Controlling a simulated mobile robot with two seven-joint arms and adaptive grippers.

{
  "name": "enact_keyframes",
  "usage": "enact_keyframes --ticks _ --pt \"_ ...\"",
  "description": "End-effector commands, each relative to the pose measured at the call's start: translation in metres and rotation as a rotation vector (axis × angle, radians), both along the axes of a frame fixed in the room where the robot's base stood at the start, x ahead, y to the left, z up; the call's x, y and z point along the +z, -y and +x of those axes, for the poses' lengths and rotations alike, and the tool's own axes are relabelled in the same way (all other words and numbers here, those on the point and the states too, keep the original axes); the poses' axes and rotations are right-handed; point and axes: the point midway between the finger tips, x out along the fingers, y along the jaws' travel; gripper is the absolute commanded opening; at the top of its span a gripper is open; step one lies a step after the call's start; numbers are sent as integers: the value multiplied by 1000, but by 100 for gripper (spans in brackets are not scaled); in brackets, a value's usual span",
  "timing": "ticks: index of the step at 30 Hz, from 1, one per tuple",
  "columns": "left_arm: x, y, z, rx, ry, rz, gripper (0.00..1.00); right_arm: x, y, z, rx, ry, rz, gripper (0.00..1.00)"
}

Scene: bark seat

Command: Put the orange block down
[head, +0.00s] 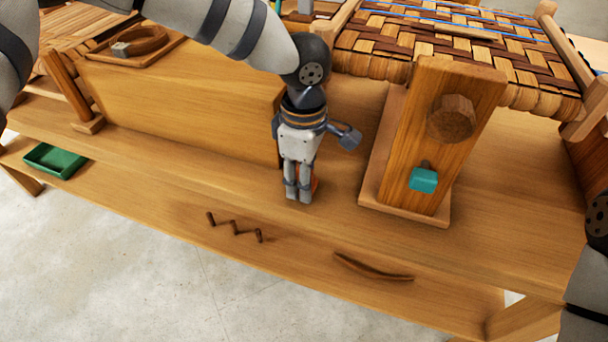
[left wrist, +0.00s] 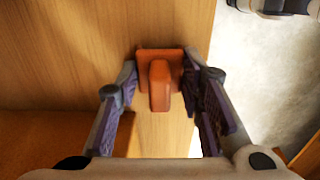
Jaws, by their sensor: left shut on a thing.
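The orange block (left wrist: 160,78), with a raised grip on it, sits between the two fingers of my left gripper (left wrist: 163,95) in the left wrist view. My left gripper (head: 300,192) is shut on it. In the head view the gripper points down over the wooden bench (head: 330,215), in front of the wooden panel and left of the upright post. Only a thin orange sliver of the block (head: 315,183) shows there behind the fingers. I cannot tell whether the block touches the bench. My right gripper is not in view.
The post (head: 401,130) carries a wooden knob (head: 452,119) and a teal block (head: 423,180). A woven seat (head: 440,40) lies behind. A green tray (head: 55,160) is far left.

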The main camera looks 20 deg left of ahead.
Motion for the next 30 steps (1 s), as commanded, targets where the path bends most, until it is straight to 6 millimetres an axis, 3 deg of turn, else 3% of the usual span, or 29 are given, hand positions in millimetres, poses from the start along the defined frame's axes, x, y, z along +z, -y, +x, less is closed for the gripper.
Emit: enact_keyframes --ticks 2,3,5,13,16,24,30 --pt "-3 0 0 1 -2 0 15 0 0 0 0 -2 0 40" --pt "-3 0 0 1 -1 0 43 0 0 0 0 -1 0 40" --pt "-3 0 0 1 -1 0 55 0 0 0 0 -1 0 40" --pt "-2 0 0 0 -1 0 55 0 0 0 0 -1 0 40" --pt "8 0 0 1 2 -1 55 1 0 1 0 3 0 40" --pt "82 0 1 1 6 -1 55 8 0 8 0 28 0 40" --pt "116 0 0 1 0 0 55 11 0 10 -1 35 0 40"
